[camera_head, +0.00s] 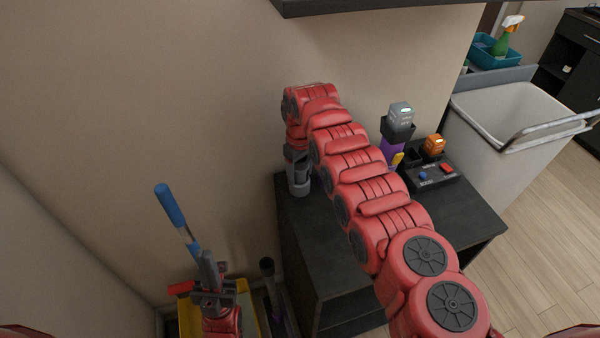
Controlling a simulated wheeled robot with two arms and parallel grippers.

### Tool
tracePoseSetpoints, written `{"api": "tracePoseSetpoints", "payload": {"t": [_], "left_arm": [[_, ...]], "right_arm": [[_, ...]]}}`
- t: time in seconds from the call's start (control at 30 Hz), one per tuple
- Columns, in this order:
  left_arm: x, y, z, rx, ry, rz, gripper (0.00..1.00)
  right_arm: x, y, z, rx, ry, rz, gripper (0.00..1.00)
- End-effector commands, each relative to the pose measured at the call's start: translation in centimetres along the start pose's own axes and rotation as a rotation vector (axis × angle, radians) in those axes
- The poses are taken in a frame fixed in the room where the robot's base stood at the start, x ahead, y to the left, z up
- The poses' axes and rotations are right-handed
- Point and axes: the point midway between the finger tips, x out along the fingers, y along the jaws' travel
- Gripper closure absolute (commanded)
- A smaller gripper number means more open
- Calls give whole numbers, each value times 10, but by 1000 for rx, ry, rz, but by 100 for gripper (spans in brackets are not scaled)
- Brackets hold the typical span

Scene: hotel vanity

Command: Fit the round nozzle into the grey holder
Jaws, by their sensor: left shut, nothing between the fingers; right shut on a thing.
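My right arm reaches across the black cabinet, and its gripper (297,164) points down over the cabinet's back left corner. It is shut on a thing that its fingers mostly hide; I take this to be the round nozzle. A grey round piece (300,187) shows right below the fingers, at the cabinet top; it looks like the grey holder. I cannot tell whether the nozzle is inside it. My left gripper (210,276) is low at the left, shut and empty, above a yellow container (190,320).
A blue-handled tool (170,206) and a dark tube (267,266) stand near my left gripper. On the cabinet (462,212), a grey-topped purple device (398,118) and an orange piece (434,145) stand by a black dock (432,180). A grey bin (490,160) is beyond. A dark shelf (350,6) overhangs.

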Motion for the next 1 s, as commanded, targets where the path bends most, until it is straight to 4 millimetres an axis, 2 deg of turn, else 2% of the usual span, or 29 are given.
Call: {"api": "tracePoseSetpoints", "payload": {"t": [0.03,0.1,0.13,0.3,0.43,0.53,0.9,1.0], "left_arm": [[-4,0,1,0,0,0,100],[-4,0,1,0,0,0,100],[-4,0,1,0,0,0,100],[-5,0,1,0,0,0,100],[-5,0,1,0,0,0,100],[-6,0,1,0,0,0,100],[-29,2,5,0,0,0,100],[-30,2,5,0,0,0,100]], "right_arm": [[23,-10,14,-4,-52,-27,91],[25,-11,15,-5,-55,-29,91],[25,-11,16,-5,-56,-30,30],[26,-12,17,-6,-61,-32,0],[20,-13,17,-7,-61,-33,0],[5,-11,16,-6,-55,-30,0],[-95,-6,8,-1,-7,-1,0],[-109,-5,8,1,-7,0,0]]}}
